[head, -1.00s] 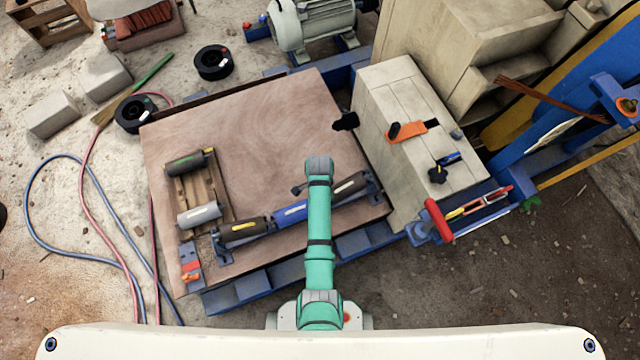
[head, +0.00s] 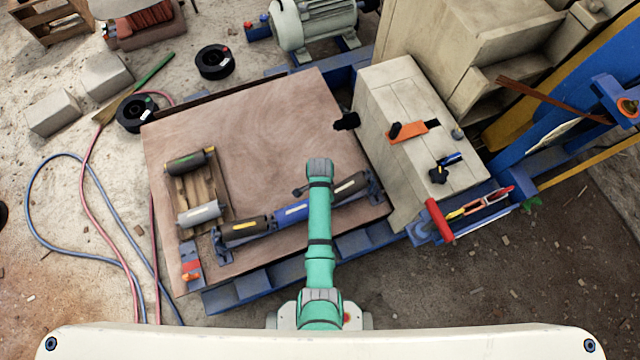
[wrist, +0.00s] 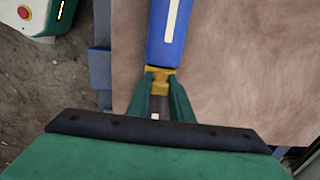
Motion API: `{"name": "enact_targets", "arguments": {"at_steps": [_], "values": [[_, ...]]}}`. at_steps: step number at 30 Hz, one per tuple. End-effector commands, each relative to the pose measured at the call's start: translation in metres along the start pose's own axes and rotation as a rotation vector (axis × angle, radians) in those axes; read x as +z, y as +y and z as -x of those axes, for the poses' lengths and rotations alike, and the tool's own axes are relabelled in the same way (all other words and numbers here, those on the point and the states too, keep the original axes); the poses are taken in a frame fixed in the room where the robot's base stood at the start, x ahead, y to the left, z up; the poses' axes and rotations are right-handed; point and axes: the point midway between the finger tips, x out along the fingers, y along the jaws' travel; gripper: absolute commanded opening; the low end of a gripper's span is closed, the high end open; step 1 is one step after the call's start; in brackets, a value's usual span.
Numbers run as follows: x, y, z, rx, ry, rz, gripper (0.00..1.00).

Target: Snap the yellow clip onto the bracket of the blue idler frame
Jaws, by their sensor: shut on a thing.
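The idler frame lies across the front of the brown board, with a blue middle roller (head: 292,213) between two dark rollers. The blue roller also shows in the wrist view (wrist: 170,38). My gripper (wrist: 161,88) is shut on the yellow clip (wrist: 162,75), which sits between its fingertips at the near end of the blue roller. The clip looks in contact with, or very close to, the roller end. The bracket under it is hidden, so I cannot tell whether the clip is seated. In the head view my arm hides the gripper and clip.
A wooden tray (head: 206,186) with two grey rollers stands on the board's left. The board (head: 270,130) is bare behind the frame. A pale block (head: 400,95) with an orange tool (head: 412,131) and a black knob (head: 438,175) rises at the right.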

Motion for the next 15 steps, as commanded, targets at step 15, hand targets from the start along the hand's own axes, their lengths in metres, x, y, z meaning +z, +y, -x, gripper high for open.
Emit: {"name": "enact_targets", "arguments": {"at_steps": [15], "values": [[0.0005,-0.0002,0.0043,0.000,-0.001,0.001,0.41]]}}
